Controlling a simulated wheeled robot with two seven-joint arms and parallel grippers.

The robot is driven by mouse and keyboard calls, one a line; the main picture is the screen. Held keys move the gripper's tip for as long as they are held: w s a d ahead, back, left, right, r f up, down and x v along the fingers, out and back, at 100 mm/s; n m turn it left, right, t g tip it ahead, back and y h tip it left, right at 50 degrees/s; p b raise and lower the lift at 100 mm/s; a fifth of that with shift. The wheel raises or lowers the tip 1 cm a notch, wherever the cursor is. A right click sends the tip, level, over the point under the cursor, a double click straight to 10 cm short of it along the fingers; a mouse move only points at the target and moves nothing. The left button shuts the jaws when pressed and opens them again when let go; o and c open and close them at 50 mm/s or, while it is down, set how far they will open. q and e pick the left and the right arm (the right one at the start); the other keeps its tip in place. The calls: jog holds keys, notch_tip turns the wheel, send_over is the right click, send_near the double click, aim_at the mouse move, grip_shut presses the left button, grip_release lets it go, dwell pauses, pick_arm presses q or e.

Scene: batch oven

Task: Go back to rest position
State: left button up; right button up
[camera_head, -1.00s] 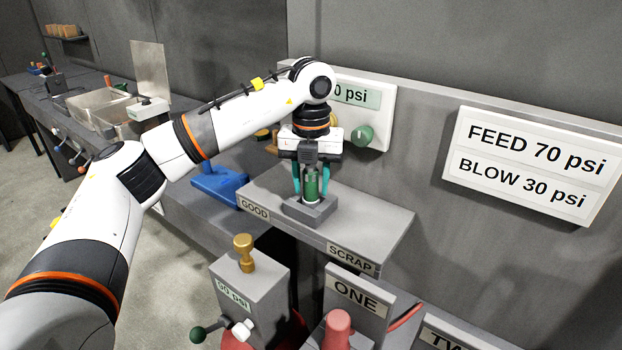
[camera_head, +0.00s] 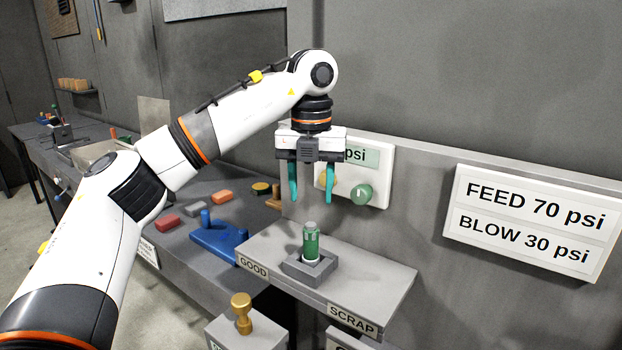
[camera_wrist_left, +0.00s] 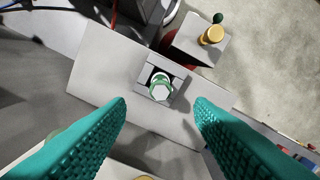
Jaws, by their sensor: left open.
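My left gripper (camera_head: 311,182) is open and empty, with its teal fingers pointing down above the grey shelf (camera_head: 372,288). A green cylinder (camera_head: 312,243) with a grey top stands upright in a grey square holder (camera_head: 296,267) on that shelf, below the fingers and apart from them. In the left wrist view the cylinder (camera_wrist_left: 160,88) shows from above, beyond and between the two open fingers (camera_wrist_left: 160,115). The shelf carries a GOOD label (camera_head: 254,266) at its left and a SCRAP label (camera_head: 352,319) at its right. My right gripper is not in view.
A psi panel with a green knob (camera_head: 361,195) is on the wall close behind the gripper. A FEED/BLOW sign (camera_head: 532,219) is at right. A brass-topped post (camera_head: 241,313) stands in front of the shelf. A blue fixture (camera_head: 217,240) and several coloured blocks lie on the left bench.

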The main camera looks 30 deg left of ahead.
pick_arm(q)
jog(key=shift+r, duration=0.65)
